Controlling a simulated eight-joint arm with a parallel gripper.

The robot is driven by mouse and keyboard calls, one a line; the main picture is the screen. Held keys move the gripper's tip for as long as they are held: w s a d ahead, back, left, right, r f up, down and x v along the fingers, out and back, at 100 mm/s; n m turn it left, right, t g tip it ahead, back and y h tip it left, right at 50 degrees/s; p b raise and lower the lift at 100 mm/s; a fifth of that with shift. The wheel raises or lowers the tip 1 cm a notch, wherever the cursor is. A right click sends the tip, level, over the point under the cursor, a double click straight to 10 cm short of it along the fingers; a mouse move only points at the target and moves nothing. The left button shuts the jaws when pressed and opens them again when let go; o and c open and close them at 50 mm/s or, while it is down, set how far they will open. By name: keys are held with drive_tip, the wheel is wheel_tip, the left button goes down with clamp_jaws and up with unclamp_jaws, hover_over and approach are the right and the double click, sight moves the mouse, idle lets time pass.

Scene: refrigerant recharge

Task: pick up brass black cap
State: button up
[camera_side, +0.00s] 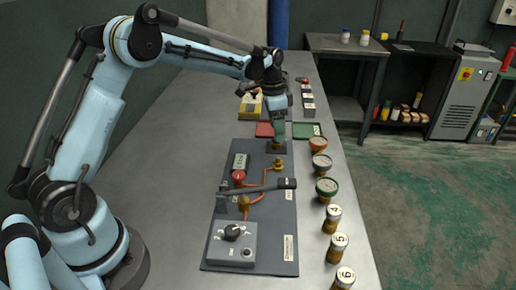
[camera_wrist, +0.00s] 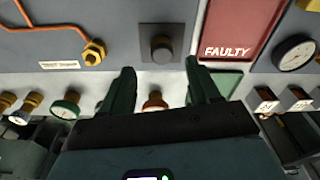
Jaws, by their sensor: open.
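The black cap (camera_wrist: 161,48) is a short dark cylinder with a brownish tint. It stands on a dark square plate (camera_wrist: 174,30) in the wrist view, just beyond my fingertips. My gripper (camera_wrist: 159,66) is open, one finger to each side of the cap's line, with nothing held between the fingers. In the side view my gripper (camera_side: 279,138) points down over the same dark plate at the far end of the grey panel (camera_side: 262,215). The cap is hidden there behind the fingers. Its height gap to the fingers cannot be told.
A red FAULTY tray (camera_wrist: 240,28) and a green tray (camera_side: 308,130) lie close by. A brass fitting (camera_wrist: 95,52) with copper pipe is on the panel. A black-handled lever (camera_side: 265,187) crosses it. Several gauges and numbered canisters (camera_side: 337,246) line the right table edge.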

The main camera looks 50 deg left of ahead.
drive_tip(key=shift+a+f, duration=0.2)
drive_tip(key=shift+f, duration=2.15)
drive_tip(key=c, duration=1.1)
